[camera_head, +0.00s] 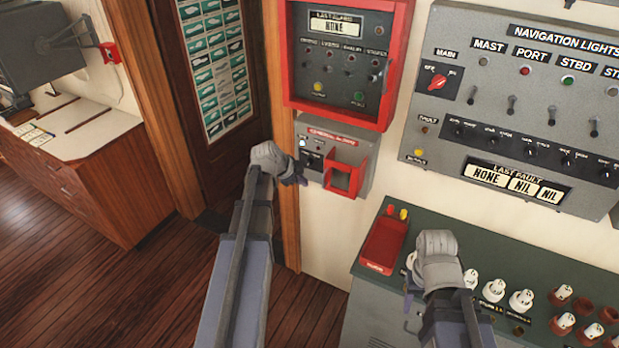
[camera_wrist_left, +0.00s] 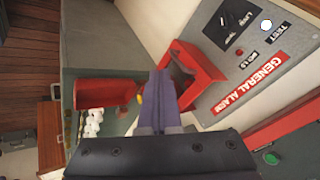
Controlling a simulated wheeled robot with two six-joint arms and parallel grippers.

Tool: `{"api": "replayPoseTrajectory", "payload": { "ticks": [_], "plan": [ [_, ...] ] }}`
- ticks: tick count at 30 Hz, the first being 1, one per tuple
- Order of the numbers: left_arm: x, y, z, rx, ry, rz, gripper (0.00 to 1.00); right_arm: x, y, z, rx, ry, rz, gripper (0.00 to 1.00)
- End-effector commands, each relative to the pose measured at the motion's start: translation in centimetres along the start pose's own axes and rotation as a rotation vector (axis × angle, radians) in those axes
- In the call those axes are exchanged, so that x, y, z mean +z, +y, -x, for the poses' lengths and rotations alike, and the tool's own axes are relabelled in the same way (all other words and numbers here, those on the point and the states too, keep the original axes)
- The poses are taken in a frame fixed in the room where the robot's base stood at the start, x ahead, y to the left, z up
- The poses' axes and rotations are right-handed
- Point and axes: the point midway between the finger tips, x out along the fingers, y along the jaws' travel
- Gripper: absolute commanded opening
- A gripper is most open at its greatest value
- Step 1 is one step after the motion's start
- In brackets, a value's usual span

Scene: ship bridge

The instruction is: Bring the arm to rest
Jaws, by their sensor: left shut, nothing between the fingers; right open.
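My left gripper (camera_head: 298,181) is in front of the grey general alarm panel (camera_head: 318,138), beside its red open box-shaped guard (camera_head: 345,180). In the left wrist view, its purple-grey fingers (camera_wrist_left: 162,90) are together with nothing between them. They overlap the edge of the red guard (camera_wrist_left: 190,72) there; I cannot tell whether they touch it. My right gripper (camera_head: 437,262) is over the green-topped console at the lower right. Its fingers are mostly hidden behind the wrist housing, and I see nothing held.
A red tray (camera_head: 384,245) and several white and brown plug-like fittings (camera_head: 521,300) are on the green-topped console (camera_head: 450,222). The red-framed alarm panel (camera_head: 340,100) and navigation lights panel (camera_head: 480,90) are on the wall. Wooden floor (camera_head: 150,290) is open at the left.

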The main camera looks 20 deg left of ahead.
Motion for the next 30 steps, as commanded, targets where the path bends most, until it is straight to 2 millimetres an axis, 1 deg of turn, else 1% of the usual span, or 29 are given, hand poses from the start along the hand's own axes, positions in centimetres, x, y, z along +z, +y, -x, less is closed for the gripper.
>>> {"api": "replayPoseTrajectory", "payload": {
  "ticks": [1,5,14,17,20,23,24,25,26,27,29,30],
  "plan": [
    [-0.1,-0.2,1.3,-0.001,0.0,0.002,0.0,0.1,0.1,1.1,0.0,0.0,0.001,0.5],
    [0.1,-0.3,2.0,-0.001,0.0,0.001,0.0,0.1,0.2,1.7,0.0,-0.001,0.002,0.5],
    [0.2,-0.2,2.0,0.0,0.0,0.0,0.0,0.1,0.1,1.6,0.0,-0.001,0.002,0.5],
    [-0.3,0.8,1.4,0.017,-0.002,0.01,0.0,0.1,0.1,1.1,0.0,-0.001,0.002,0.5],
    [-2.3,4.1,-0.3,0.074,-0.014,0.053,0.0,0.0,0.0,-0.2,0.0,-0.001,0.003,0.5],
    [-5.1,9.8,-2.5,0.168,-0.059,0.136,0.0,-0.1,-0.2,-2.3,0.001,-0.001,0.004,0.5],
    [-6.3,12.5,-3.4,0.207,-0.089,0.175,0.0,-0.2,-0.3,-3.2,0.001,-0.001,0.005,0.5],
    [-7.0,14.6,-3.9,0.235,-0.116,0.206,0.0,-0.2,-0.3,-3.9,0.001,0.0,0.005,0.5],
    [-7.7,16.6,-4.4,0.259,-0.146,0.237,0.0,-0.2,-0.4,-4.5,0.001,0.0,0.006,0.5],
    [-8.5,19.2,-4.9,0.286,-0.189,0.278,0.0,-0.3,-0.5,-5.3,0.001,0.0,0.007,0.5],
    [-9.4,23.0,-5.4,0.315,-0.26,0.339,0.0,-0.4,-0.6,-6.5,0.002,0.0,0.008,0.5],
    [-9.9,25.4,-5.7,0.326,-0.31,0.378,0.0,-0.4,-0.7,-7.3,0.002,0.0,0.009,0.5]
  ]
}}
